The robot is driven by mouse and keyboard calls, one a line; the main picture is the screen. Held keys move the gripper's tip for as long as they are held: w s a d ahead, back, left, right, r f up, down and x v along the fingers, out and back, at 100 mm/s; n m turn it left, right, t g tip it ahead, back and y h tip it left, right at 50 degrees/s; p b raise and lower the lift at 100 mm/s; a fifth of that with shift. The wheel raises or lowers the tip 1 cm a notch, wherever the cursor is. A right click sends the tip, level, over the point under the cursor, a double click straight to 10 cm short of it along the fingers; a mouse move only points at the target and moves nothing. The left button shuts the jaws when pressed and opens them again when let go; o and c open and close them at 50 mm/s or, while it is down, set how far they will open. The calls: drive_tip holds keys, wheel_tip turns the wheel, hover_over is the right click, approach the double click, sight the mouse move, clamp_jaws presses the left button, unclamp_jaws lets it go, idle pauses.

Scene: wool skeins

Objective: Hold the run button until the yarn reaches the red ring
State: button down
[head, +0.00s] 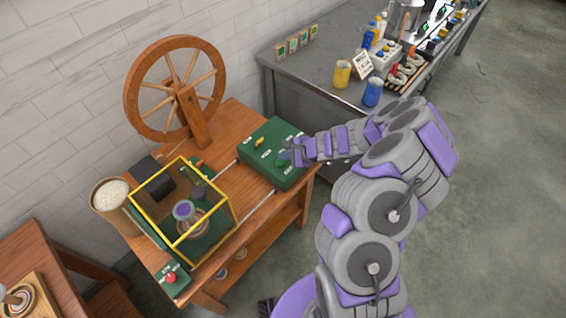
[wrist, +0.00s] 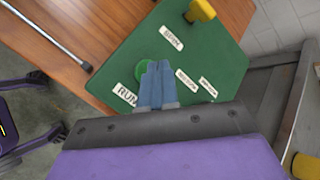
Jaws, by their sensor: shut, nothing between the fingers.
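The green control box (head: 262,148) sits on the wooden bench. In the wrist view its top (wrist: 185,55) carries a round green button (wrist: 144,76) beside a label reading RUN (wrist: 126,95). My gripper (wrist: 158,65) is shut and empty, its blue-grey fingertips overlapping the button's edge; I cannot tell whether they press it. In the head view my gripper (head: 286,154) is at the box's right side. The bobbin (head: 188,214), with a purple top and wound yarn, stands inside a yellow-framed guard (head: 168,182). I cannot make out a red ring on it.
A spinning wheel (head: 178,85) rises behind. A red button on a small green box (head: 171,277) is at the bench's front. A grey table (head: 320,75) with yellow and blue cups is at back right.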

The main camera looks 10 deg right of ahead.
drive_tip(key=shift+a, duration=0.95)
drive_tip(key=shift+d, duration=0.75)
drive_tip(key=shift+a, duration=0.6)
drive_tip(key=shift+d, duration=0.45)
drive_tip(key=shift+a, duration=0.2)
drive_tip(key=shift+a+f, duration=0.15)
drive_tip(key=shift+f+b, duration=0.2)
drive_tip(key=shift+b, duration=0.1)
